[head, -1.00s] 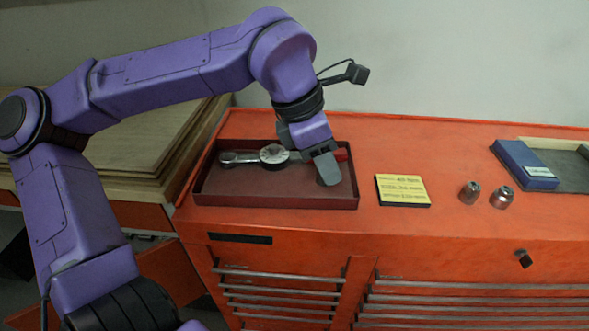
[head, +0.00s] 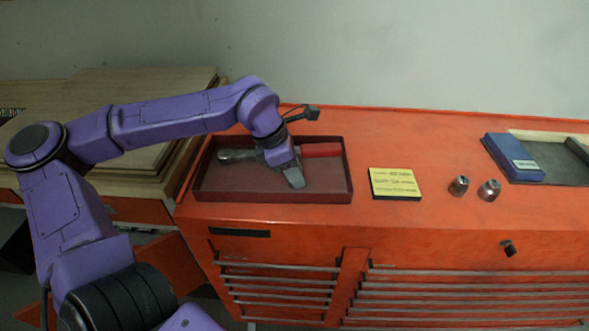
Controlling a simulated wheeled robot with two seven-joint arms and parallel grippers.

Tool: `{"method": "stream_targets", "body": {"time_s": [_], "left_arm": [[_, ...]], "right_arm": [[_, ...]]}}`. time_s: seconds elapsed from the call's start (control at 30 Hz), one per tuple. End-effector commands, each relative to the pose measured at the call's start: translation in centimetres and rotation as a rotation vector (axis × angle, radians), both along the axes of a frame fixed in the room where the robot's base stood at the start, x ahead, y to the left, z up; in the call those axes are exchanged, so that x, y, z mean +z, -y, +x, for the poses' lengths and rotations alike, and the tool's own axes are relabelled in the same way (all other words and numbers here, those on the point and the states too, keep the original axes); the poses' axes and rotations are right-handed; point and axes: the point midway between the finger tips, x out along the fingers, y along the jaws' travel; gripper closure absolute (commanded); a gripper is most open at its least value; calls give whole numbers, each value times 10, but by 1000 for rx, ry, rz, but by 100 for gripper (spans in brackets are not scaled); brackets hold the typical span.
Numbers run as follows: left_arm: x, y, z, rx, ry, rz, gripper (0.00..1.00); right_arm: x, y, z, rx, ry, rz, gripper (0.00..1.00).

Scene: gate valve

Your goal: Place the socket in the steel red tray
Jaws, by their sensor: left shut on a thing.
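The dark red tray (head: 205,192) stands on the orange cabinet top at the left. My left gripper (head: 295,178) points down inside the tray's outline, in front of the torque wrench. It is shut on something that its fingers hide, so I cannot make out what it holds. The torque wrench lies in the tray, with its grey head (head: 232,155) at the left and its red handle (head: 321,150) at the right; the gripper hides its middle. Two metal sockets, a smaller one (head: 459,187) and a larger one (head: 489,190), stand on the cabinet to the right. My right gripper is out of view.
A yellow note (head: 394,183) lies between the tray and the sockets. The orange top (head: 430,140) behind the note is clear. Wooden boards (head: 130,80) are stacked at the left.

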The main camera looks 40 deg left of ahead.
Motion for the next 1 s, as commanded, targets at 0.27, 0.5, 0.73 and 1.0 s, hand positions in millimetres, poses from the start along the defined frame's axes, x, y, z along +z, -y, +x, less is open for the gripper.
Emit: {"method": "stream_targets", "body": {"time_s": [0.27, 0.5, 0.73, 1.0], "left_arm": [[-3, 0, 0, 0, -1, 0, 40], [1, 0, 0, 0, 1, 1, 40], [44, -13, -11, 3, 7, -1, 40], [99, -30, -27, 2, 2, 1, 40]], "right_arm": [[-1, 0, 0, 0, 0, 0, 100], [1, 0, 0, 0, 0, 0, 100], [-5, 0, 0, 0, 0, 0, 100], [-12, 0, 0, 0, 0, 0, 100]]}}
